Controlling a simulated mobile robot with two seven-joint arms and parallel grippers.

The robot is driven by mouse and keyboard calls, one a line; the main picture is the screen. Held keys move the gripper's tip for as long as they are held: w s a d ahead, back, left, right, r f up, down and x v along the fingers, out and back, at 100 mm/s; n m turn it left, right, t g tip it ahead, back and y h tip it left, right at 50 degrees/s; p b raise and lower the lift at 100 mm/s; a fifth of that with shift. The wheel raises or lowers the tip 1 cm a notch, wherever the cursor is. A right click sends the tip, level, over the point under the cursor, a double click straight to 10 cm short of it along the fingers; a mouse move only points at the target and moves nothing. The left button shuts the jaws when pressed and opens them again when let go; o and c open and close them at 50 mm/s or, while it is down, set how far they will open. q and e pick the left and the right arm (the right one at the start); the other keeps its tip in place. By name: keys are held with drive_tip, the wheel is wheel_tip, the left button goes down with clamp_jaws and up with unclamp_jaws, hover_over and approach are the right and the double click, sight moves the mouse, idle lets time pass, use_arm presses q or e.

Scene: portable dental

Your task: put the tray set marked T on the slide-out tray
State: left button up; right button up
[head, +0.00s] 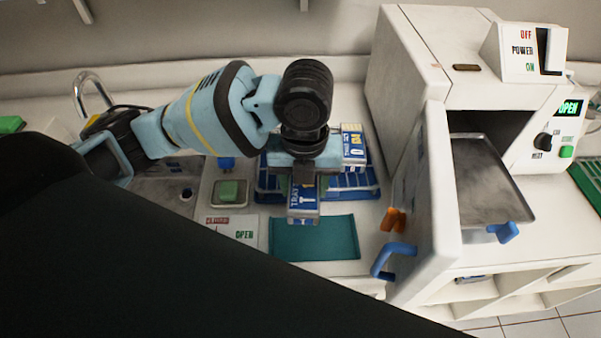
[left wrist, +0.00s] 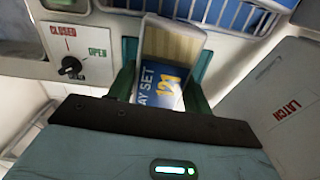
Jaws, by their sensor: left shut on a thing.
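The tray set marked T (head: 304,203) has a blue label with white and yellow lettering. My left gripper (head: 303,182) is shut on it and holds it over the front of the blue rack. In the left wrist view, the tray set (left wrist: 168,92) sits between the green fingers (left wrist: 162,85), its pale yellow end showing. The slide-out tray (head: 488,180) is a bare metal tray, pulled partly out of the white machine, with a blue handle (head: 503,232) at its front. It lies to the right of my gripper. My right gripper is not in view.
Another tray set (head: 354,148) stands in the blue wire rack (head: 366,192). The machine's open door (head: 425,185), with orange latch and blue handle, stands between my gripper and the tray. A teal mat (head: 315,240) lies clear in front; a sink is at left.

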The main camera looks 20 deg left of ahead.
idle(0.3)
